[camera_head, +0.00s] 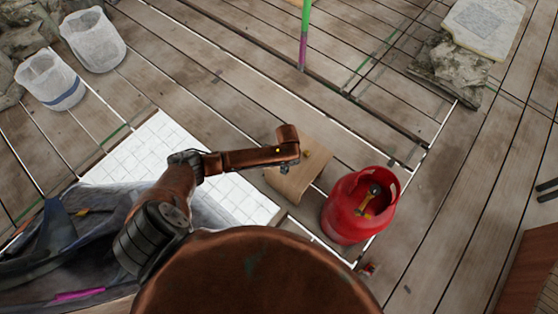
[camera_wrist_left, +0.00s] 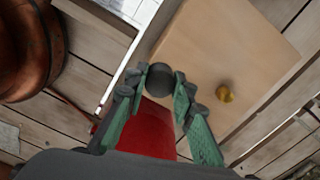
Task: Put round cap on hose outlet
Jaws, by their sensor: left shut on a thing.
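My left gripper (camera_wrist_left: 162,88) is shut on a small dark round piece, the round cap (camera_wrist_left: 158,77), held between its green-grey fingertips. Red also shows between the fingers in the wrist view (camera_wrist_left: 147,132). My right gripper is not in view.
A small brass piece (camera_wrist_left: 225,93) sits on the box top, right of my fingers. White tiles (camera_head: 160,150) lie left of the box. Two pale buckets (camera_head: 93,40) (camera_head: 50,80) stand at the upper left. Plank floor behind the box is mostly clear.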

